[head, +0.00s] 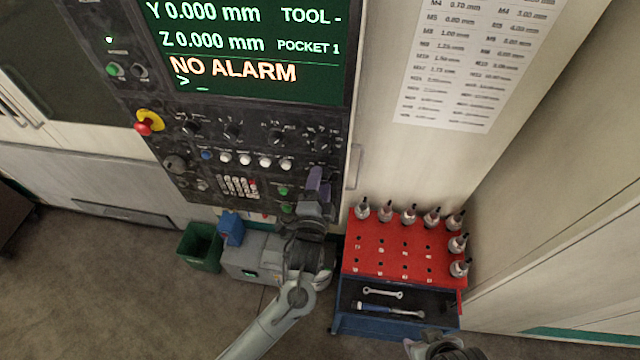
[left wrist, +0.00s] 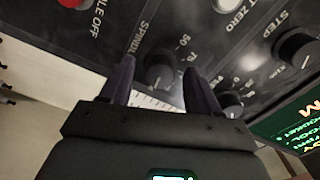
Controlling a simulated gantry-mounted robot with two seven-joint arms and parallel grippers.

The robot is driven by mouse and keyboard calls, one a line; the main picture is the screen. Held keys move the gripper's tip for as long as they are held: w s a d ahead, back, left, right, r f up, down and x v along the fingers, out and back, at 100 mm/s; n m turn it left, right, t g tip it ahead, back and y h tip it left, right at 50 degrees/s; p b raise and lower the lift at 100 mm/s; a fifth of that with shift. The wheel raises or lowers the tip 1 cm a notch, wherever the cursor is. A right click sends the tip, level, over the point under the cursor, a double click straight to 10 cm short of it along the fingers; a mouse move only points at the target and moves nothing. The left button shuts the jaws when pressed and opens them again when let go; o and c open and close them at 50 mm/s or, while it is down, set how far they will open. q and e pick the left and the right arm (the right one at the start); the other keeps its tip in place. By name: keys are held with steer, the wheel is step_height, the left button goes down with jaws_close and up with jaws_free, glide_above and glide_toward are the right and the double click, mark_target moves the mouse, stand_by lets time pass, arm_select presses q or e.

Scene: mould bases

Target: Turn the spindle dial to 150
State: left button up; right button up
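The spindle dial (left wrist: 158,68) is a black knob on the dark control panel, with the word SPINDLE and printed numbers such as 50 and 70 around it. In the head view the dial (head: 320,143) is at the right end of the knob row. My left gripper (head: 319,180) is open just below it in that view. In the left wrist view the purple fingers of my left gripper (left wrist: 160,73) are apart, with the dial showing between their tips. I cannot tell whether they touch it or which number it points to.
Other knobs (head: 276,137), white buttons (head: 265,162) and a red emergency stop (head: 145,127) crowd the panel. The screen (head: 250,45) reads NO ALARM. A red-topped tool cart (head: 380,245) with an open drawer stands at the lower right; a green bin (head: 200,247) stands lower left.

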arm_select(q)
steer(key=shift+s, duration=0.1)
steer(key=s+a+b, duration=0.1)
steer(key=s+b, duration=0.2)
steer(key=s, duration=0.7)
steer(key=shift+s+a, duration=0.25)
steer(key=shift+a, duration=0.1)
steer(key=shift+f, duration=0.1)
